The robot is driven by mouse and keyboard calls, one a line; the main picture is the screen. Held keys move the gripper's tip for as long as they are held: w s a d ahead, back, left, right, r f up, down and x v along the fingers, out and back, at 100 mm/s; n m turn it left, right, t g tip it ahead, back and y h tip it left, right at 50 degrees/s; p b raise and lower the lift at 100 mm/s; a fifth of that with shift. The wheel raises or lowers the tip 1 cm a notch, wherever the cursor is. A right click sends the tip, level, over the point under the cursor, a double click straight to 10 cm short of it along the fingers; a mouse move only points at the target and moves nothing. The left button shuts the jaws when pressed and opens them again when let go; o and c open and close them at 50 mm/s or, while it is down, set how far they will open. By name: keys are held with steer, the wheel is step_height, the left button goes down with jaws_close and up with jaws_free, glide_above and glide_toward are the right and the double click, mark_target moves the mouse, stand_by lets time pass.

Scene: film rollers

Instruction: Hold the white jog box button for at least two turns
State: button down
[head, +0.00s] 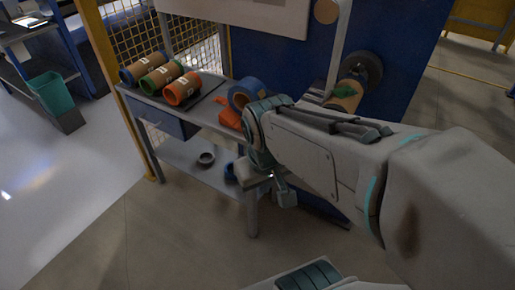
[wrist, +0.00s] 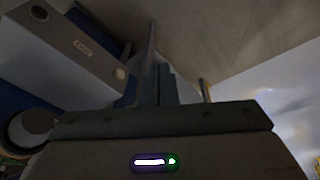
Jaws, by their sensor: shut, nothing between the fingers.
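My gripper (head: 284,197) hangs beside the front right part of the grey table in the head view. In the wrist view its fingers (wrist: 160,86) are together with nothing between them. I cannot make out the jog box in the head view; my arm hides part of the table and machine.
The grey table (head: 205,113) holds several cardboard-cored rolls at its left, and a blue roll (head: 246,93) and orange object (head: 229,118) near my arm. Behind stands a blue machine panel (head: 277,55) with a roller (head: 346,96).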

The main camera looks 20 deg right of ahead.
steer(key=w+d+f+n+g+h+b, duration=0.1)
steer(key=d+f+n+g+h+b, duration=0.1)
steer(key=d+f+n+h+b, duration=0.5)
steer(key=w+d+f+n+g+h+b, duration=0.2)
steer(key=f+n+h+b, duration=0.1)
steer(key=f+n, duration=0.8)
steer(key=w+a+f+n+t+h+b, duration=0.2)
steer(key=w+f+n+t+b, duration=0.2)
steer(key=n, duration=0.8)
steer(key=w+a+f+n+t+h+b, duration=0.1)
steer(key=w+a+f+n+t+b, duration=0.2)
steer(key=w+f+n+t, duration=0.5)
step_height(320, 180, down, 3)
steer(key=w+n+b, duration=0.1)
steer(key=n, duration=0.4)
steer(key=shift+w+r+t+h, duration=0.2)
steer(key=shift+w+t+h, duration=0.1)
steer(key=shift+h, duration=0.1)
steer(key=b+x, duration=0.2)
steer(key=x, duration=1.2)
steer(key=shift+b, duration=0.35)
